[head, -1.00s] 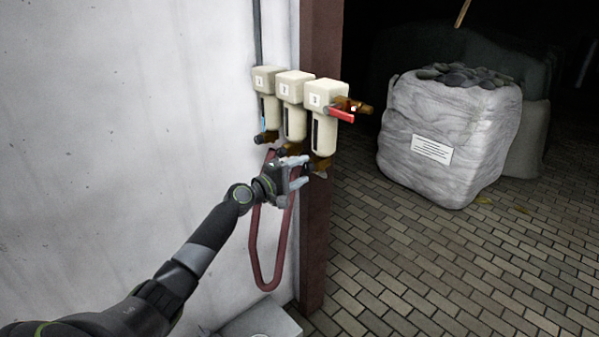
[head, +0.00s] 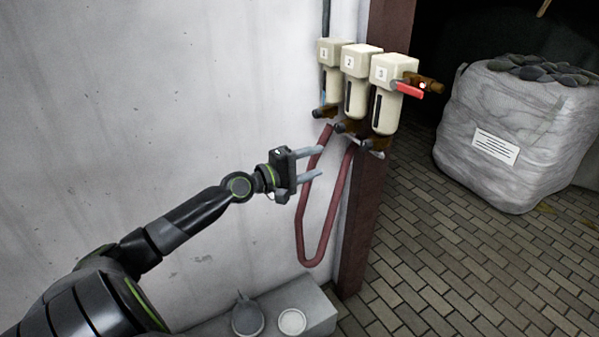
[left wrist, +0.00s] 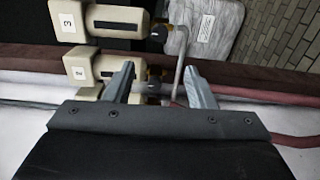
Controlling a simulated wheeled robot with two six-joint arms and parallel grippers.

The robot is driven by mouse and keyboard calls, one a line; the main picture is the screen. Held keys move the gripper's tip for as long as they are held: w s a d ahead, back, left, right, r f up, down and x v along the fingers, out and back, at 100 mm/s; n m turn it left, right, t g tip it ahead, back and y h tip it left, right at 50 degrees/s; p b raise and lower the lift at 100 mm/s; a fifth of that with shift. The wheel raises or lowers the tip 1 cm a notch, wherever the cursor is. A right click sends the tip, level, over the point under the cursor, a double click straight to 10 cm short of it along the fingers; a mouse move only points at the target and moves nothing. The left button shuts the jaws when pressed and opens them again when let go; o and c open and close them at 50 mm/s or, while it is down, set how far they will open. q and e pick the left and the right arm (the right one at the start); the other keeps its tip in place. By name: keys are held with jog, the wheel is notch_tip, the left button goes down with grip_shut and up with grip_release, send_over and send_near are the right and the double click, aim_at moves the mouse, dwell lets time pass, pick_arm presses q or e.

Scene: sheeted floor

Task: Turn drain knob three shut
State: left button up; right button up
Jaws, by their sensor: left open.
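Three cream filter units hang in a row on the wall, numbered 1, 2 and 3. Unit three (head: 394,70) is rightmost, with a brass drain fitting (head: 380,141) at its lower end. Its drain knob is too small and dark to tell its setting. In the left wrist view, unit three (left wrist: 72,22) lies at the top, its brass drain (left wrist: 158,32) to its right. My left gripper (head: 320,162) is open and empty, left of and below the drains, apart from unit three's fitting. In the left wrist view its fingers (left wrist: 158,70) point towards the units. My right gripper is not in view.
A red-handled brass valve (head: 410,88) sticks out from unit three. A dark red hose (head: 304,215) loops below the drains, close to my left fingers. A brown post (head: 361,225) stands behind. A grey ledge (head: 275,312) is below. A large white bag (head: 500,130) stands at right.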

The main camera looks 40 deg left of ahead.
pick_arm(q)
jog(key=shift+b+v, duration=0.75)
jog(key=shift+v, duration=1.05)
